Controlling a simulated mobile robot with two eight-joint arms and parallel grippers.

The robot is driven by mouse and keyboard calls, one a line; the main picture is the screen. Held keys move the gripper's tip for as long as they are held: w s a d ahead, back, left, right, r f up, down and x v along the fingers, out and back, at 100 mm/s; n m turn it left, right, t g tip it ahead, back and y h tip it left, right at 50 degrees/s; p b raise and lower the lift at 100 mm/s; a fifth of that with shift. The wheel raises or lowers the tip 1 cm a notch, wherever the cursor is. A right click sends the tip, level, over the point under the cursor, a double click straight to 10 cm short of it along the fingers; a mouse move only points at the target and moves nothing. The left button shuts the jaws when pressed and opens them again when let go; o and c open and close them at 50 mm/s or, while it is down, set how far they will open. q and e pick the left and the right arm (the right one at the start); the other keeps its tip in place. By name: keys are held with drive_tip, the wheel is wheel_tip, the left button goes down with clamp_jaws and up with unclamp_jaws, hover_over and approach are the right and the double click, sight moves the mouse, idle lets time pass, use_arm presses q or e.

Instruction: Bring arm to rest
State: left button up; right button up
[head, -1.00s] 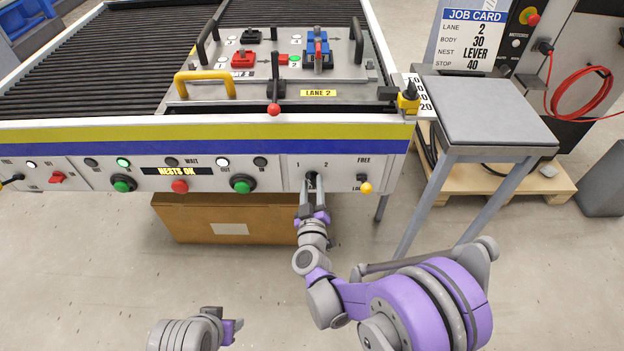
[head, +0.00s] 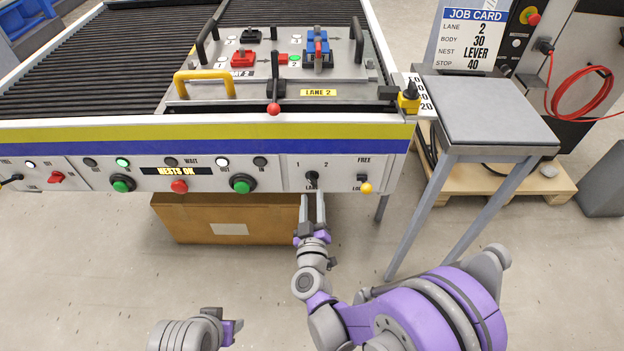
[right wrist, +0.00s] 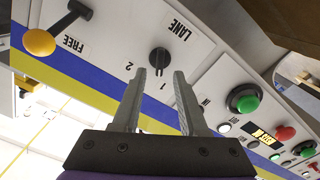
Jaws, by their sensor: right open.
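My right gripper (head: 313,208) is open and empty just below and in front of the lane selector knob (head: 312,178) on the conveyor's front panel. In the right wrist view, the open fingers (right wrist: 160,88) point at the black knob (right wrist: 159,58), with a visible gap between them and it. The knob sits between the marks 1 and 2; its exact setting is hard to read. My left arm's end (head: 232,328) shows at the bottom edge of the head view, and its jaw state is unclear.
The fixture tray (head: 350,92) with red and blue parts sits on the conveyor. A yellow-knobbed FREE/LOCK lever (head: 365,187) is right of the selector. A grey side table (head: 485,110) stands at right, and a cardboard box (head: 225,218) lies under the panel. Open floor is in front.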

drive_tip(key=s+d+r+n+g+y, duration=0.1)
drive_tip(key=s+d+r+g+y, duration=0.2)
drive_tip(key=s+r+g+y, duration=0.15)
drive_tip(key=s+d+f+m+g+h, duration=0.25)
drive_tip(key=s+d+f+g, duration=0.35)
drive_tip(key=s, duration=0.6)
drive_tip(key=s+d+f+m+g+h, duration=0.1)
drive_tip(key=s+d+m+g+h, duration=0.2)
drive_tip(key=s+d, duration=0.8)
use_arm(q)
wheel_tip(320, 180, up, 27)
drive_tip(key=w+t+p, duration=0.1)
drive_tip(key=p, duration=2.2)
drive_tip(key=shift+p, duration=0.35)
use_arm(e)
wheel_tip(320, 180, up, 27)
drive_tip(key=a+m+y, duration=0.1)
drive_tip(key=a, duration=0.1)
drive_tip(key=shift+s+a+t, duration=0.15)
drive_tip(key=shift+s+t, duration=0.1)
drive_tip(key=shift+t, duration=0.2)
